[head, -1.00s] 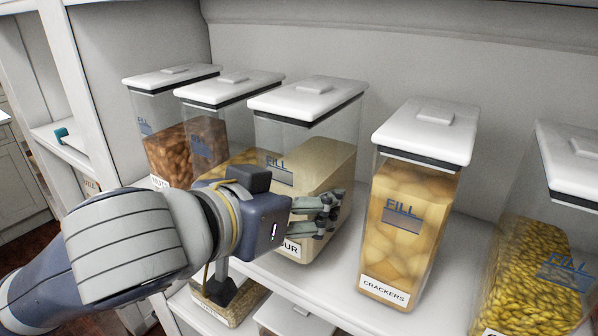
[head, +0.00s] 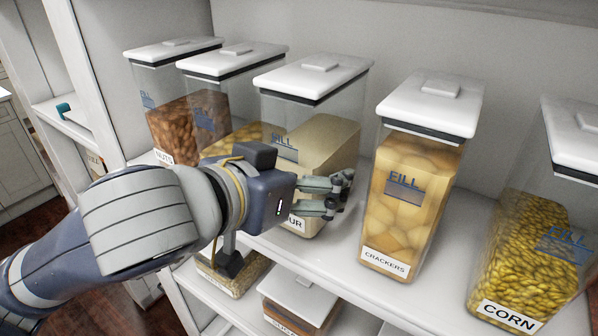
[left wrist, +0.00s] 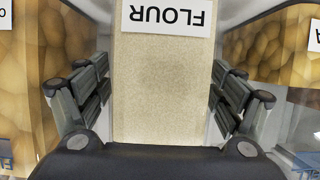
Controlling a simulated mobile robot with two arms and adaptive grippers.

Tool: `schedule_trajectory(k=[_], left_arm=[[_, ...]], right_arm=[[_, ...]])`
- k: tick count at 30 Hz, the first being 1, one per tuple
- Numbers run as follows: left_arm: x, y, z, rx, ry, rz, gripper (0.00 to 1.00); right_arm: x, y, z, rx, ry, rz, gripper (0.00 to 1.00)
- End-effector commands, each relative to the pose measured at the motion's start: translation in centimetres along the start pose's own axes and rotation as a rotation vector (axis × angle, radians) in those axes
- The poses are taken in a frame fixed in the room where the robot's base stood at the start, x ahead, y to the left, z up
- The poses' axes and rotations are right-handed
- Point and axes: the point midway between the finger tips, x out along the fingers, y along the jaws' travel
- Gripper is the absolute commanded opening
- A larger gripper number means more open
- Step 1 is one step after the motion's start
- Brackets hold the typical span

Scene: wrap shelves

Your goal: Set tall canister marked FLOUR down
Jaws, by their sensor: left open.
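The tall FLOUR canister (head: 328,138) is clear with a white lid and pale contents. It stands upright on the shelf, between a canister on its left and the crackers canister. My left gripper (head: 342,190) is in front of its lower part and partly hides its label. In the left wrist view the FLOUR canister (left wrist: 165,85) sits between the two open fingers, with its label upside down. A gap shows between each finger and the canister side, so the fingers look clear of it. My right gripper is not in view.
The crackers canister (head: 405,200) stands close on the right, and the corn canister (head: 535,235) farther right. The nuts canister (head: 180,110) is at the far left. A lower shelf holds more lidded containers (head: 300,300). Bare shelf (head: 320,255) shows in front.

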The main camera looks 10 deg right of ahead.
Motion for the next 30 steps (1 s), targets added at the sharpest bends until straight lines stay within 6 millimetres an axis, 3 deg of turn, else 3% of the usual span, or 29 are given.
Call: schedule_trajectory(k=[5,16,21,30], left_arm=[[-1.3,0.0,-0.3,0.000,0.003,0.000,0.86],[-9.2,0.0,0.0,0.003,0.006,-0.001,0.86],[-10.8,-0.1,0.0,-0.001,0.004,-0.002,0.86],[-12.1,0.0,-0.2,0.000,0.000,-0.001,0.86]], right_arm=[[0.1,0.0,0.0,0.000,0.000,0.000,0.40],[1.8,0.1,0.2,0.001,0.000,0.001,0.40],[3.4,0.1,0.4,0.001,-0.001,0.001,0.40],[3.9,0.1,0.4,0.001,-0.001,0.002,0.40]])
